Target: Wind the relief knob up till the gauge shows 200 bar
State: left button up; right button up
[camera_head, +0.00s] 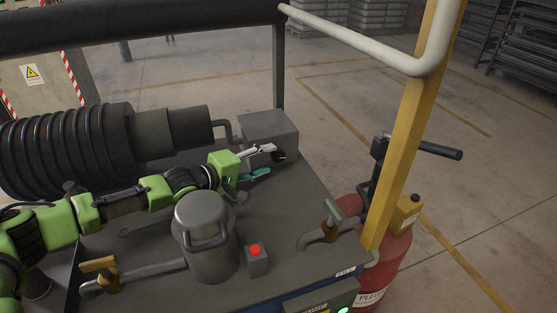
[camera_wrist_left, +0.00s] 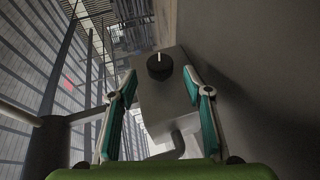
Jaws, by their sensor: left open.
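The relief knob is a small black round knob (camera_head: 279,156) on the front of a grey metal block (camera_head: 266,127) at the back right of the bench top. My left gripper (camera_head: 266,161) is open just in front of it, with its fingers pointing at the block. In the left wrist view, the knob (camera_wrist_left: 160,68) with its pale mark pointing up sits between and beyond the two fingertips. I see no contact with it. A pipe joins the block (camera_wrist_left: 165,100). No gauge dial can be made out in either view. My right gripper is not in view.
A grey lidded canister (camera_head: 205,245) and a small box with a red button (camera_head: 256,258) stand below my left arm. A large ribbed cylinder (camera_head: 60,145) lies behind it. A yellow post (camera_head: 405,140) rises at the bench's right corner, by a red drum (camera_head: 393,268).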

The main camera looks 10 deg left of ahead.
aim_at(273, 157)
pick_arm(q)
jog(key=x, duration=0.6)
jog(key=shift+c, duration=0.4)
jog(key=c, duration=1)
